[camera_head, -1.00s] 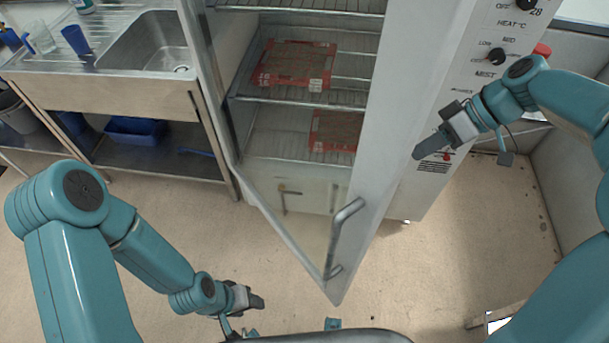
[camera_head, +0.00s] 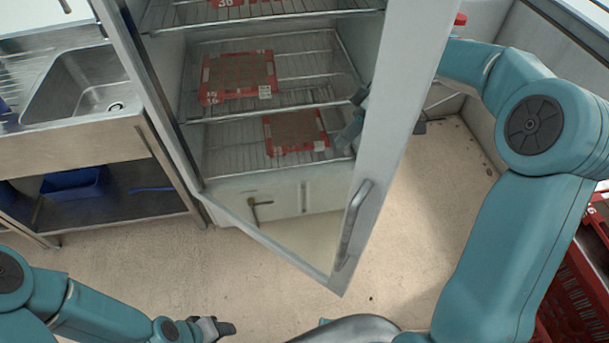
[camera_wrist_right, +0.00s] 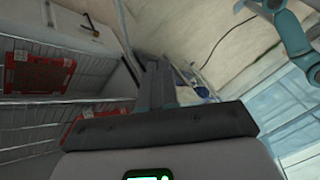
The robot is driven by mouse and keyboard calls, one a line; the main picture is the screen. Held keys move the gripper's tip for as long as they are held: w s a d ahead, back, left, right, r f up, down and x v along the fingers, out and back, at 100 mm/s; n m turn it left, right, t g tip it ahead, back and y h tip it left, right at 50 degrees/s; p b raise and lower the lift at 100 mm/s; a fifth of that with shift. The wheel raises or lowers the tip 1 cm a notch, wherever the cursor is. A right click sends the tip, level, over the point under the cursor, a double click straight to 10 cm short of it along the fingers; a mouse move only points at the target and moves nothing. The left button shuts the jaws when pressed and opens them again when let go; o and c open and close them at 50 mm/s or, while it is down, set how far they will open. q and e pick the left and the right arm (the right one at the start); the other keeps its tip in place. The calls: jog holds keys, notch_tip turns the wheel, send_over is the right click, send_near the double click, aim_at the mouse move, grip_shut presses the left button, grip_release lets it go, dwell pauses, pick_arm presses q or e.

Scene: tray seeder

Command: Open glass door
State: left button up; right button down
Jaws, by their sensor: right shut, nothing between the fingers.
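The glass door (camera_head: 385,140) of the cabinet stands partly open, its pale frame angled toward me. Its metal handle (camera_head: 350,225) is on the outer face near the lower free corner. My right gripper (camera_head: 352,128) is behind the door's free edge, seen through the glass in front of the shelves. It is shut and empty, away from the handle. In the right wrist view its fingers (camera_wrist_right: 157,85) are together beside the open cabinet. My left gripper (camera_head: 222,328) is low at the bottom edge, away from the door; its jaws are too small to judge.
Wire shelves (camera_head: 300,98) inside hold red-framed trays (camera_head: 240,75). A steel sink (camera_head: 85,85) stands at the left. A red crate (camera_head: 575,290) is at the lower right. The floor (camera_head: 270,280) before the door is clear.

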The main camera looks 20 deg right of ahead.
aim_at(296, 191)
jog(key=a+f, duration=0.2)
jog(key=a, duration=0.1)
jog(key=s+a+f+p, duration=0.1)
jog(key=a+f, duration=0.2)
jog(key=a+f+p, duration=0.1)
jog(key=a+f, duration=0.1)
jog(key=shift+s+a+f, duration=0.15)
jog(key=shift+a+f, duration=0.05)
jog(key=shift+a, duration=0.2)
